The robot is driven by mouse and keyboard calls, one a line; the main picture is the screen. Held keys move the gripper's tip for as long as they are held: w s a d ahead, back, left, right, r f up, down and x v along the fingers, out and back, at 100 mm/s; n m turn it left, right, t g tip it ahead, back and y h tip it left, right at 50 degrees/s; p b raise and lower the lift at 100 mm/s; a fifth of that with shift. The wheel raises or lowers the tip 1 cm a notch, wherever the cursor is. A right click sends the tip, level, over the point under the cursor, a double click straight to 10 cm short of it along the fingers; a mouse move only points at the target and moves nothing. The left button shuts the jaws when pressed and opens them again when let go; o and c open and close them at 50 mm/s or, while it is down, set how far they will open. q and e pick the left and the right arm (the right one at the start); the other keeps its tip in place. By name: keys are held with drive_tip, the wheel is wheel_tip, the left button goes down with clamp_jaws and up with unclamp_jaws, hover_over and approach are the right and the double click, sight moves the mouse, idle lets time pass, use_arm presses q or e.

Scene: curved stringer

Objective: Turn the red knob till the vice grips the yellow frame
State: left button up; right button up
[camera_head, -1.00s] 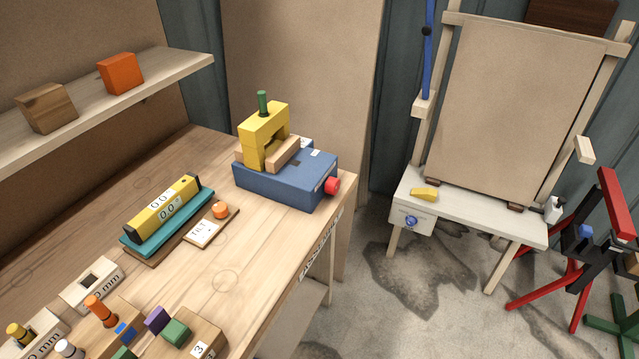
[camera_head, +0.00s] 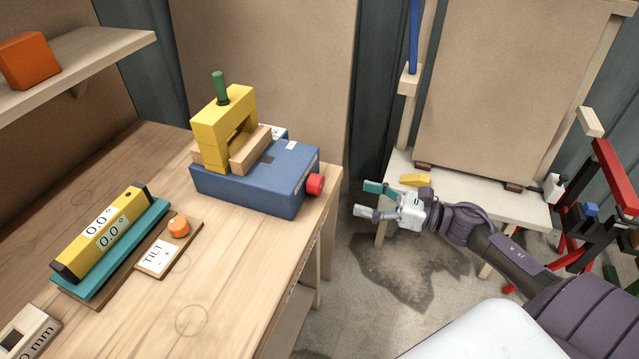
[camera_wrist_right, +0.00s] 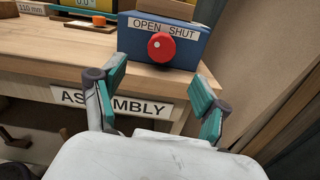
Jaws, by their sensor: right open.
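The blue vice (camera_head: 245,188) stands at the back right of the workbench. Its red knob (camera_head: 315,184) is on the right side. The yellow frame (camera_head: 213,128), with a green peg on top, stands upright between the vice's wooden jaws (camera_head: 250,149); I cannot tell how tightly. My right gripper (camera_head: 367,201) is open and empty, to the right of the knob and apart from it. In the right wrist view the knob (camera_wrist_right: 161,46) faces me beyond the open fingers (camera_wrist_right: 158,97), below an "OPEN SHUT" label. My left gripper is out of view.
The bench edge (camera_wrist_right: 80,66) lies between my right gripper and the vice. A yellow level (camera_head: 105,233) and a tilt board with an orange knob (camera_head: 178,226) lie left of the vice. An easel table (camera_head: 470,195) stands behind my right gripper.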

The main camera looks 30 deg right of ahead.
sight(322, 187)
drive_tip(key=p+x, duration=0.2)
drive_tip(key=x, duration=0.7)
drive_tip(key=shift+w+a, duration=0.1)
drive_tip(key=shift+w, duration=0.25)
drive_tip(key=shift+w+a+f, duration=0.1)
drive_tip(key=shift+w+a, duration=0.2)
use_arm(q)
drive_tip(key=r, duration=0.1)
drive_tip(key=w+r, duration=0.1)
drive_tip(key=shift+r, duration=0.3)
use_arm(e)
drive_tip(key=c, duration=1.2)
drive_tip(key=shift+o, duration=0.2)
